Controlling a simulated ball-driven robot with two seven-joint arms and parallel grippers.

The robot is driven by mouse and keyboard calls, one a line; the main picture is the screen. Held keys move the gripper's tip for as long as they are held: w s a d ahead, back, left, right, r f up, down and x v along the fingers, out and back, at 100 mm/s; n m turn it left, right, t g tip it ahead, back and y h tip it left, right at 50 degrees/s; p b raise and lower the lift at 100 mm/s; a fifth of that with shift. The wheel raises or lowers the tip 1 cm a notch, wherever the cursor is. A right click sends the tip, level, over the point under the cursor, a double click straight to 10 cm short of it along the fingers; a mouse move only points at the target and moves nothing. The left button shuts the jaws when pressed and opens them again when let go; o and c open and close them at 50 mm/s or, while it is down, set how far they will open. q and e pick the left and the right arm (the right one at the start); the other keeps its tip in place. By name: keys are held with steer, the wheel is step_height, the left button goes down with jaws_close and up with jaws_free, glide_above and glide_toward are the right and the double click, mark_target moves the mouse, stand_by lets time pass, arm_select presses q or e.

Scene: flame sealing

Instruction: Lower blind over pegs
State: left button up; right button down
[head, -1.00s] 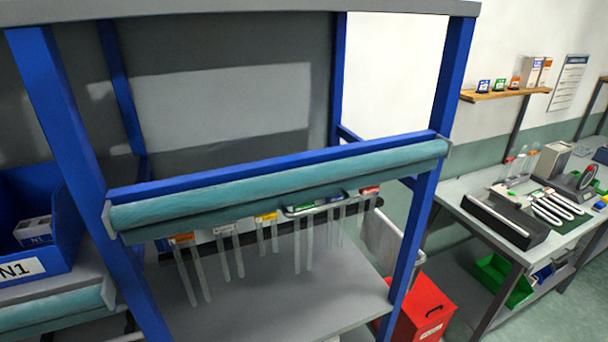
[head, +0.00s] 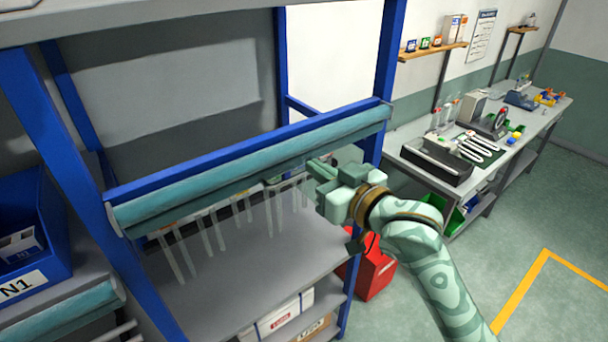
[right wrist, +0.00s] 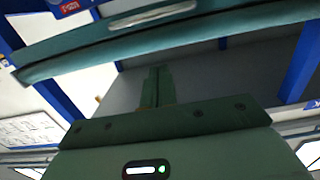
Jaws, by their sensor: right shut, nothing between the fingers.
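The blind (head: 240,172) is a rolled teal tube with a lower teal bar, running along the blue front rail of the shelf. Several clear tubes (head: 205,238) hang in a row below it; their tops and the pegs are mostly hidden behind the blind. My right gripper (head: 318,168) is shut and empty, at the blind's right part, in front of its lower edge. In the right wrist view its closed fingers (right wrist: 157,86) point up toward the teal blind (right wrist: 215,24), which carries a pale slot-like strip (right wrist: 152,17). I cannot tell whether they touch. My left gripper is out of view.
Blue posts (head: 390,60) frame the shelf. A blue bin marked N1 (head: 45,250) and another teal roll (head: 70,318) are at the left. A red box (head: 375,270) stands on the floor behind my right arm. A workbench (head: 400,150) is at the right.

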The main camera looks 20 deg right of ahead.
mark_target(305, 174)
steer(key=w+f, duration=0.1)
steer(key=w+a, duration=0.1)
steer(key=w+f, duration=0.1)
steer(key=w, duration=0.1)
steer(key=shift+a+f+p, duration=0.3)
steer(key=shift+f, duration=0.05)
steer(key=shift+d+f, duration=0.1)
steer(key=shift+f, duration=0.25)
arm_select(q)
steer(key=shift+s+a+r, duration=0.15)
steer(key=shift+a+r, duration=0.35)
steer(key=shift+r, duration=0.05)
arm_select(e)
steer(key=shift+f, duration=0.3)
steer(key=shift+a, duration=0.2)
steer(key=shift+d, duration=0.1)
